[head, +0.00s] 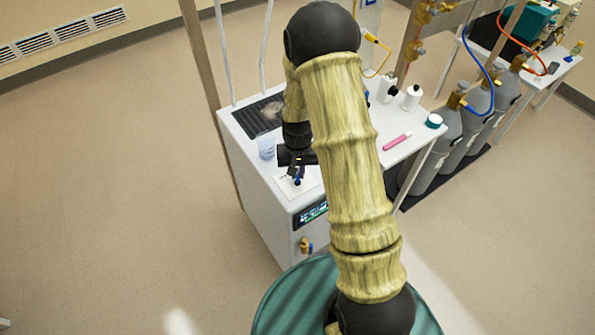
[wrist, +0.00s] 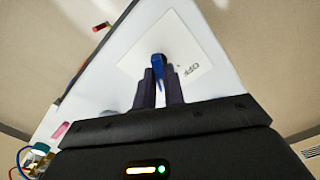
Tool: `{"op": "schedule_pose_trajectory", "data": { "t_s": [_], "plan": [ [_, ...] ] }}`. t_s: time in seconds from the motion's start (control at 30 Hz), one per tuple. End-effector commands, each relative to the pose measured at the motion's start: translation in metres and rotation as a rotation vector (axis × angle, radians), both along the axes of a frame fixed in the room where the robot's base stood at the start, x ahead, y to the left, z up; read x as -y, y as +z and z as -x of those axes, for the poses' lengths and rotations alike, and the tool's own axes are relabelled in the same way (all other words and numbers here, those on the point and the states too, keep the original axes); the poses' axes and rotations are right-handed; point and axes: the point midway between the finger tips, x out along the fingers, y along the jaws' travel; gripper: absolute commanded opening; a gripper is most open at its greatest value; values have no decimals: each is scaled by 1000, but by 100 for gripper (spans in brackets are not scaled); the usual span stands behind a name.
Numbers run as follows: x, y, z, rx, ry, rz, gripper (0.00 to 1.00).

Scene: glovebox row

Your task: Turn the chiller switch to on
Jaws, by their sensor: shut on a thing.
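The chiller is a white cabinet (head: 262,212) with a lit display (head: 311,212) on its front. Its switch has a blue handle (wrist: 158,63) on a white label plate (wrist: 185,50), on the cabinet's top. The word OFF shows on the plate, to the right of the handle in the wrist view; no ON mark is visible. My gripper (wrist: 159,79) is shut on the blue handle, one dark finger on each side. In the head view, my gripper (head: 296,174) is low over the plate near the front edge. The fingers hide part of the handle.
A clear beaker (head: 266,147) stands close to my gripper's left. A pink object (head: 397,141), a teal-lidded jar (head: 433,121) and white bottles (head: 411,97) are on the right. Grey gas cylinders (head: 437,150) stand beside the bench. The floor at left is clear.

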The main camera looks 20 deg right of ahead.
Motion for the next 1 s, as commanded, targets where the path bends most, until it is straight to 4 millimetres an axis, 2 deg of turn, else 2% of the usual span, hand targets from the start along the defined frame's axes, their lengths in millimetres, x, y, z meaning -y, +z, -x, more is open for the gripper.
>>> {"op": "schedule_pose_trajectory", "data": {
  "t_s": [0.47, 0.5, 0.6, 1.0],
  "plan": [
    [0, 1, -1, 4, -30, 0, 0],
    [0, 1, -1, 4, -30, 0, 15],
    [0, 1, -1, 3, -29, 0, 33],
    [0, 5, -1, 2, -27, -1, 33]
  ]
}}
